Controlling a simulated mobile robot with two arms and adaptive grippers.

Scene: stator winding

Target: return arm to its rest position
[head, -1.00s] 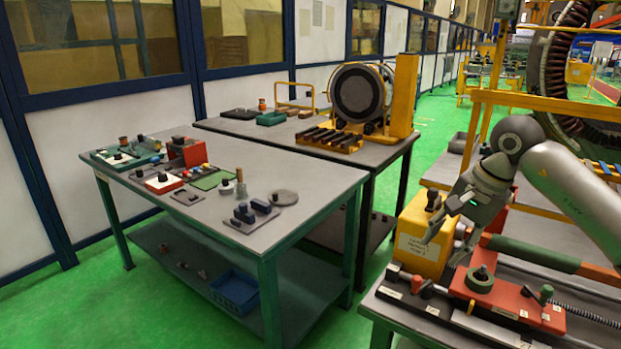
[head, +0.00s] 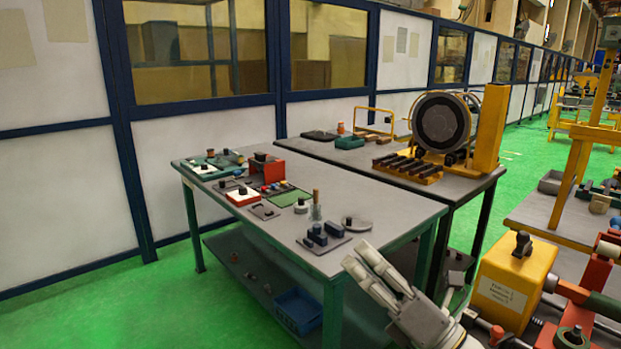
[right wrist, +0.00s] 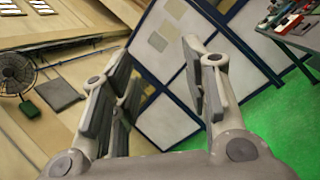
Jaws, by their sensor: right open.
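My right gripper (head: 358,258) shows at the lower middle of the head view, with its grey fingers pointing up and to the left. It is in front of the near right edge of the green-legged table (head: 400,203), partly covering it. In the right wrist view the same gripper (right wrist: 160,65) has its two fingers wide apart with nothing between them. Beyond them are the wall panels and the green floor. My left gripper is in neither view.
The table carries small parts, a red box (head: 269,170) and a blue bin (head: 298,311) below. Behind it, another table holds a round stator (head: 441,121). A yellow box (head: 514,280) and red fixture (head: 571,337) stand at the right. Green floor is clear at left.

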